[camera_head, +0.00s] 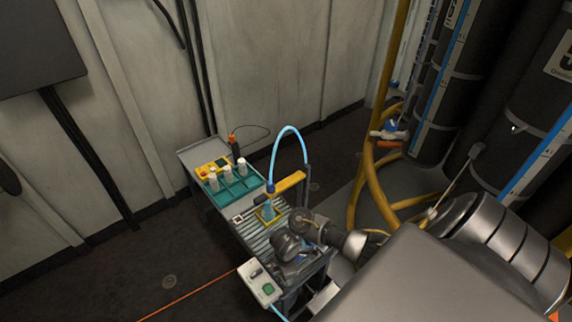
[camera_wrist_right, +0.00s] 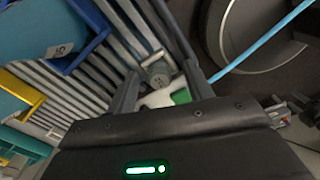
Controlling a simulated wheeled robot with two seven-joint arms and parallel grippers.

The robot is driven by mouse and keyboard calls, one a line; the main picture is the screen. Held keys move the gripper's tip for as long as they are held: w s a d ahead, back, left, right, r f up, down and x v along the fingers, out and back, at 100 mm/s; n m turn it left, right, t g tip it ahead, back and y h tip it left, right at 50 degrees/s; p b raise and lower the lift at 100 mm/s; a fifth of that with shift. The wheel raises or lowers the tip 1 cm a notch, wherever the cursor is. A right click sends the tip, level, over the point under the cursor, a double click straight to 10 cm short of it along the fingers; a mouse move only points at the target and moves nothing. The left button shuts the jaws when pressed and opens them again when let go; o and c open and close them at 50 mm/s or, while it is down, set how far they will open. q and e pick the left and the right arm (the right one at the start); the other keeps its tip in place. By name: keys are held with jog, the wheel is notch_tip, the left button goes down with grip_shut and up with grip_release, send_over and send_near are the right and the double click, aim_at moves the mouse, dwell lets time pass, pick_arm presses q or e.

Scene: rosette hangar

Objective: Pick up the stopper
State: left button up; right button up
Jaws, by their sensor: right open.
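The stopper appears to be the small round grey piece (camera_wrist_right: 158,70) with faint marks on top, in the right wrist view. It sits on the slatted cart top, between the tips of my right gripper (camera_wrist_right: 160,82). The gripper is open, one finger on each side of it; I cannot tell whether either finger touches it. In the head view my right arm reaches over the near end of the cart (camera_head: 246,228), and the stopper is hidden there. My left gripper is in neither view.
A teal rack (camera_head: 238,190) with white bottles stands farther back on the cart. A white box with a green button (camera_head: 259,284) hangs at the near side. Dark cylinders (camera_head: 455,85) stand right.

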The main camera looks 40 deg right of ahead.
jog(key=c, duration=0.9)
jog(key=shift+r, duration=0.15)
